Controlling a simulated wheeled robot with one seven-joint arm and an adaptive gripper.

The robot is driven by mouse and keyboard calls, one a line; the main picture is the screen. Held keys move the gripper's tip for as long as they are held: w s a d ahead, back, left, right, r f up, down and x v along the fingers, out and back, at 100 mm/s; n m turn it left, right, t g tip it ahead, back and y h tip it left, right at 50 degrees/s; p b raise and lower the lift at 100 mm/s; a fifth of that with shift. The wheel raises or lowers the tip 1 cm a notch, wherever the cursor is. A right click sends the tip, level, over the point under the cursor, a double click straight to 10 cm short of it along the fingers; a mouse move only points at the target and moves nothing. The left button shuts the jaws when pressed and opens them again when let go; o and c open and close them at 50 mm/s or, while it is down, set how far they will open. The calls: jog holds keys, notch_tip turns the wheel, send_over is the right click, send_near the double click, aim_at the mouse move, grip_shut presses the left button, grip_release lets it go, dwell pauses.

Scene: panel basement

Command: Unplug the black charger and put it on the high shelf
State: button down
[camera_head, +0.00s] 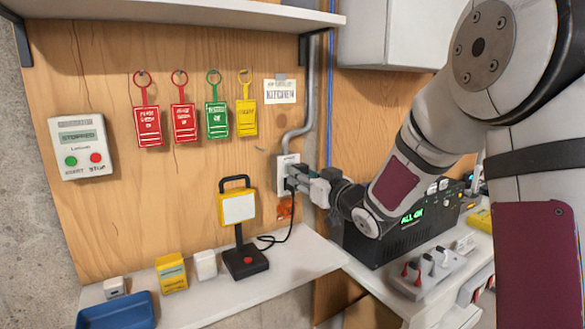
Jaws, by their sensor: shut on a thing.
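The white wall outlet (283,172) is fixed to the wooden panel below a grey conduit. My gripper (298,179) reaches in from the right and is shut at the front of the outlet. The black charger (291,184) shows only as a small dark piece between the fingers, against the outlet. The fingers hide most of it, and I cannot tell whether its pins are in the socket. A black cord (283,236) hangs below it and runs toward the work lamp (237,207) on the low shelf. The high shelf (200,13) crosses the top of the view; its upper surface is barely seen.
The low shelf (310,262) holds a blue tray (117,312), a yellow box (171,273) and small white blocks. Red, green and yellow tags (216,118) hang on the panel. A black power unit (400,230) stands below my arm. A grey cabinet (395,35) is at upper right.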

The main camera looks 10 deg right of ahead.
jog(key=shift+p+v, duration=0.5)
jog(key=shift+v, duration=0.7)
